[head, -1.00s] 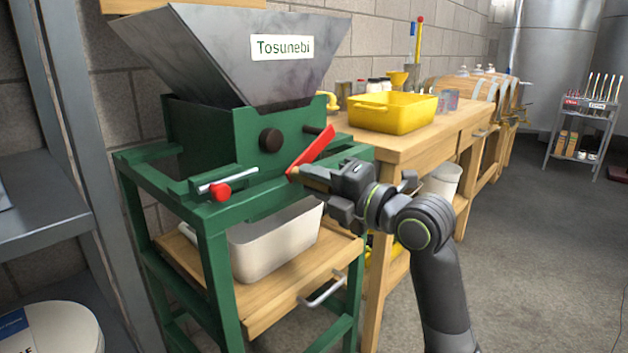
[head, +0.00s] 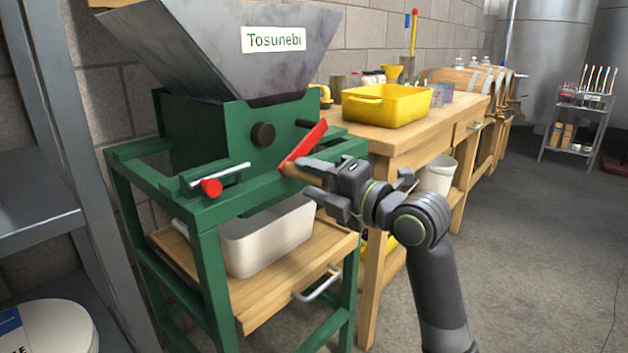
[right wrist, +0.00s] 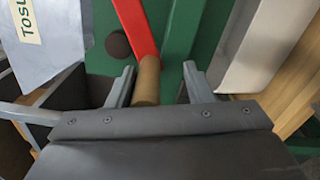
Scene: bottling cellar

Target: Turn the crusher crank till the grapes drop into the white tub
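The crusher has a grey metal hopper (head: 215,50) labelled "Tosunebi" on a green body and stand (head: 205,135). Its crank has a red arm (head: 303,146), slanting down to the left, with a wooden handle (head: 291,171) at its lower end. My right gripper (head: 306,177) is at the handle. In the right wrist view the handle (right wrist: 147,80) stands between the spread fingers, close to the left one, with a gap to the right one. The white tub (head: 265,237) sits on the wooden shelf under the crusher. No grapes show. My left gripper is out of view.
A wooden bench (head: 400,142) with a yellow bin (head: 385,106) stands right of the crusher. A red-knobbed silver rod (head: 220,179) sticks out at the crusher's front left. A grey shelf (head: 35,205) is at far left.

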